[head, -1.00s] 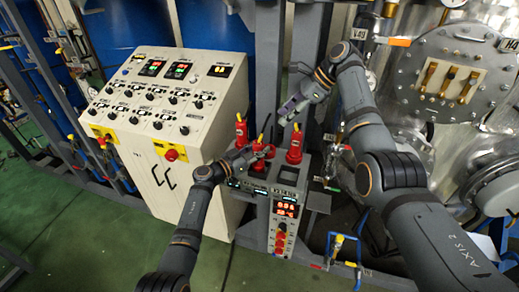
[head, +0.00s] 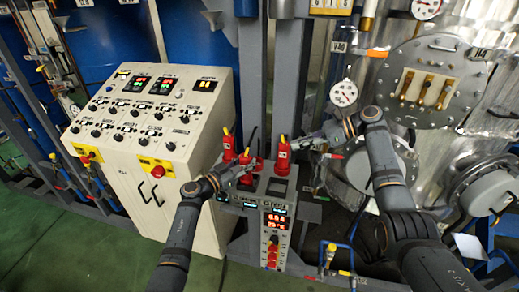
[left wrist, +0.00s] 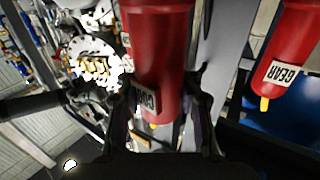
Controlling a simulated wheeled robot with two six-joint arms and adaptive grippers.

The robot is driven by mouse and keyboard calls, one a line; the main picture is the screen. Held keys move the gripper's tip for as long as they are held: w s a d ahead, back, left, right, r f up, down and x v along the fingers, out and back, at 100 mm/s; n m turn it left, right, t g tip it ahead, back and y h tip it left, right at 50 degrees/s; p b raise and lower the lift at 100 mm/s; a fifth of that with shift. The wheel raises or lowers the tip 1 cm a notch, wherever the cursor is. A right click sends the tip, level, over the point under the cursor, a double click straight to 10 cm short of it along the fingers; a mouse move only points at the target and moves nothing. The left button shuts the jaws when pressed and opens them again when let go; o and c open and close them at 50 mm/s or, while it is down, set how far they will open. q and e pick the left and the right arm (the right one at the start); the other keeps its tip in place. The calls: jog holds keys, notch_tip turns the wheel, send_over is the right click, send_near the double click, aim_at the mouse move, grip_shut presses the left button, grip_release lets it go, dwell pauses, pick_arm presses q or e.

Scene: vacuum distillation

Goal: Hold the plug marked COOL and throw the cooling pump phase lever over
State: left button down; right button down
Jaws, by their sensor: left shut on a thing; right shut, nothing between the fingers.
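A red plug (left wrist: 160,55) fills the middle of the left wrist view; its white label is partly covered and seems to read COOL. My left gripper (head: 249,168) is shut on this plug, the middle one of the row on the grey socket box (head: 280,187) in the head view; its fingers also show around the plug in the left wrist view (left wrist: 160,112). My right gripper (head: 297,144) is shut and empty, close beside the rightmost red plug (head: 283,158); I cannot tell whether they touch. I cannot clearly make out the phase lever.
Another red plug, marked GEAR (left wrist: 287,50), is at the right of the left wrist view. The box front has a red display (head: 275,219) and red knobs (head: 272,250). A cream control console (head: 150,125) stands left. Pipes and a steel vessel (head: 430,80) crowd the right.

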send_near(247, 154)
notch_tip(247, 154, down, 4)
jog(key=a, duration=0.1)
jog(key=w+a, duration=0.1)
jog(key=a+r, duration=0.1)
jog(key=shift+w+a+r, duration=0.1)
jog(key=shift+w+a, duration=0.2)
jog(key=shift+a, duration=0.05)
jog(key=shift+w+a+r, duration=0.1)
jog(key=shift+a, duration=0.3)
jog(key=shift+w+a+r+g+h, duration=0.15)
jog(key=shift+a+r+h, duration=0.1)
jog(key=shift+h, duration=0.45)
jog(key=shift+s+a+r+g+h, duration=0.15)
jog(key=shift+a+r+h, duration=0.15)
jog(key=shift+h, duration=0.4)
jog(key=shift+w+a+r, duration=0.15)
jog(key=shift+a+r, duration=0.05)
jog(key=shift+a, duration=0.05)
jog(key=shift+w+a+r, duration=0.15)
jog(key=shift+a+r, duration=0.2)
jog(key=shift+a, duration=0.45)
dwell(3.9)
